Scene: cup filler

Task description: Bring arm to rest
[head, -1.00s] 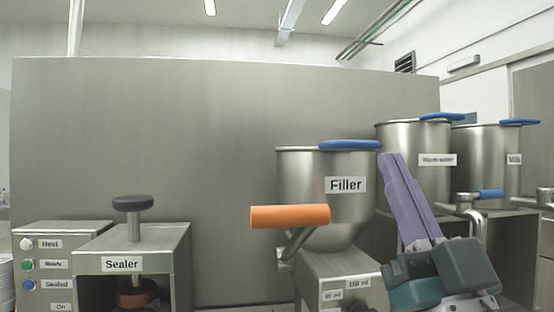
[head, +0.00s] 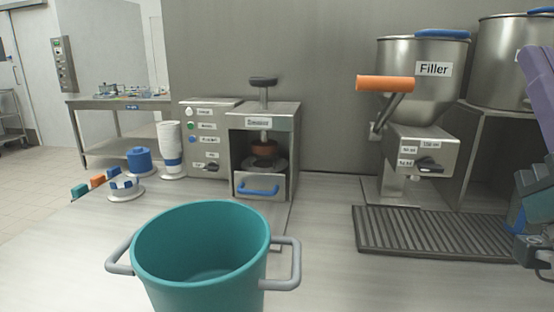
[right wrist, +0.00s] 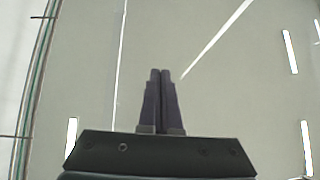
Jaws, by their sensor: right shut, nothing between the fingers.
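My right gripper (right wrist: 160,100) is shut and empty in the right wrist view, its two dark fingers together against the ceiling. In the head view my right arm shows only in part at the right edge, in front of the machines, with a purple finger (head: 538,75) raised and cut off by the frame. It touches nothing that I can see. My left gripper is in no view.
A teal bucket (head: 170,285) with grey handles stands in the front. The sealer (head: 285,115) is behind it. The filler (head: 405,55) with an orange handle (head: 384,83) and a dark drip grate (head: 430,235) are at the right. A cup stack (head: 168,135) stands left.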

